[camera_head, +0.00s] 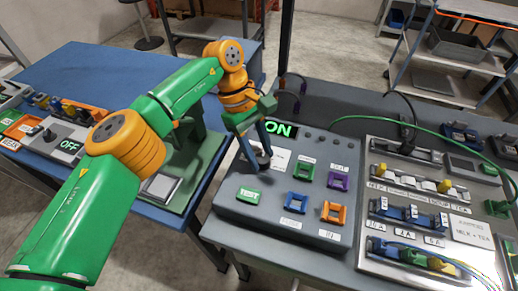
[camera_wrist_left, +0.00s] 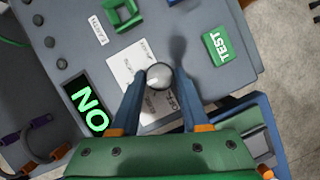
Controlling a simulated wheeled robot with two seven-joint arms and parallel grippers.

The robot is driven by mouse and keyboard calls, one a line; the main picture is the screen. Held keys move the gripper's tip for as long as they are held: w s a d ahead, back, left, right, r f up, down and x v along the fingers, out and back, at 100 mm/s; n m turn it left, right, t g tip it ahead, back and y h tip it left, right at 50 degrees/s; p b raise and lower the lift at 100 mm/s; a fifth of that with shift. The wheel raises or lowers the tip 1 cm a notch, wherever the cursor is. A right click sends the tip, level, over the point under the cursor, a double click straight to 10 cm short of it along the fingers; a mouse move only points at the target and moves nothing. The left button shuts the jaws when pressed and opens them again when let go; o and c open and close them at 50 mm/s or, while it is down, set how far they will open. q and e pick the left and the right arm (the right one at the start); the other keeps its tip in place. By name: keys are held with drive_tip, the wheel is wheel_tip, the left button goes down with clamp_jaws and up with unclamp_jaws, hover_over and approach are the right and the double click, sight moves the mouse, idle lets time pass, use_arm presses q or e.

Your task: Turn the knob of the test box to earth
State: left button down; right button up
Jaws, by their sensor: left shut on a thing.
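The test box (camera_head: 230,207) is a grey sloped panel with a lit green ON display (camera_head: 279,129), a green TEST button (camera_head: 248,195) and several coloured sockets. It also fills much of the left wrist view (camera_wrist_left: 205,85). My left gripper (camera_head: 262,162) points down at the panel, left of the display. In the left wrist view, the round grey knob (camera_wrist_left: 159,76) sits between the fingertips of my left gripper (camera_wrist_left: 159,78), which is shut on it. The knob's pointer direction cannot be told. My right gripper is out of view.
A metal panel (camera_head: 462,205) with switches and fuses stands right of the test box, with a green cable (camera_head: 400,118) arching above. A shelf rack (camera_head: 455,70) stands behind.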

use_arm(q)
drive_tip(key=shift+s+f, duration=0.1)
drive_tip(key=shift+f, duration=0.05)
drive_tip(key=shift+c, duration=1.9)
unclamp_jaws()
drive_tip(key=shift+d, duration=0.1)
drive_tip(key=p+v, duration=0.1)
drive_tip(key=v, duration=0.4)
drive_tip(key=shift+r, duration=0.2)
drive_tip(key=p+v, duration=0.2)
drive_tip(key=p, duration=0.3)
